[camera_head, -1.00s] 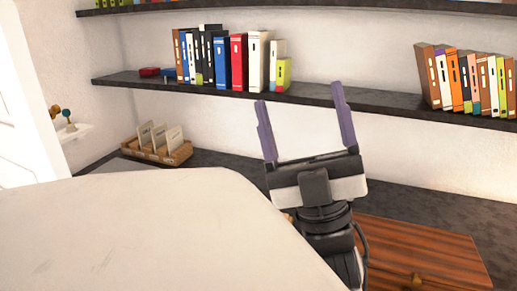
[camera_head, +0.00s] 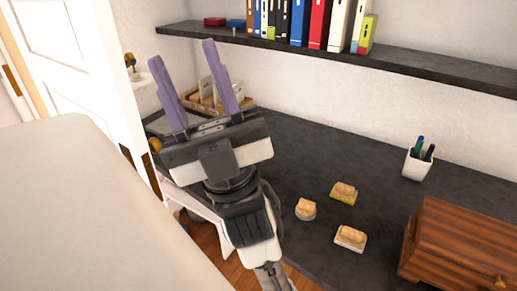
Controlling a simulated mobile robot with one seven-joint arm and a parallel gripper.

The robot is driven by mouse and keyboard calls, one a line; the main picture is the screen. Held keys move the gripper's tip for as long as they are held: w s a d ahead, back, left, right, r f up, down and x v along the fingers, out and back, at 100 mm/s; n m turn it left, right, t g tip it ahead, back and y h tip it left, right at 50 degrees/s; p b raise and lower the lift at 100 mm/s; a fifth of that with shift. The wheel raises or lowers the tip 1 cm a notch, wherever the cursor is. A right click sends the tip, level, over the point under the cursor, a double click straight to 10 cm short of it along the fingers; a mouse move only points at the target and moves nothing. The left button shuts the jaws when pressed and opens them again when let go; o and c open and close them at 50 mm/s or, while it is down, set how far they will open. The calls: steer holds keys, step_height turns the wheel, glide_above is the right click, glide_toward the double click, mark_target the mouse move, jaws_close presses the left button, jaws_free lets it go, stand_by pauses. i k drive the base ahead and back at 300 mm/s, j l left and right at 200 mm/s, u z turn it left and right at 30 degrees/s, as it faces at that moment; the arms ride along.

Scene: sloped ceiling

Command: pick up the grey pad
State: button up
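I cannot pick out the grey pad for certain. A greyish patch shows just behind my gripper's palm, in front of the wooden tray, but I cannot tell whether it is the pad. My gripper (camera_head: 182,52) is open, its two purple fingers wide apart and pointing up in the picture. Nothing is between the fingers. The gripper appears in front of the left end of the dark desk (camera_head: 300,150) and hides part of it.
A wooden tray (camera_head: 247,103) with upright cards stands at the desk's back left. Three small tan-topped blocks (camera_head: 343,193), a white pen cup (camera_head: 418,163) and a wooden drawer box (camera_head: 465,235) stand to the right. A book shelf (camera_head: 400,60) hangs above. A white door (camera_head: 95,70) is left.

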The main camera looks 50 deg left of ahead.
mark_target(305, 210)
steer(key=u, duration=1.35)
steer(key=l+u, duration=0.1)
steer(key=l, duration=0.4)
steer(key=i+l+u, duration=0.1)
steer(key=l, duration=0.4)
steer(key=i+l, duration=0.3)
steer(key=i, duration=0.1)
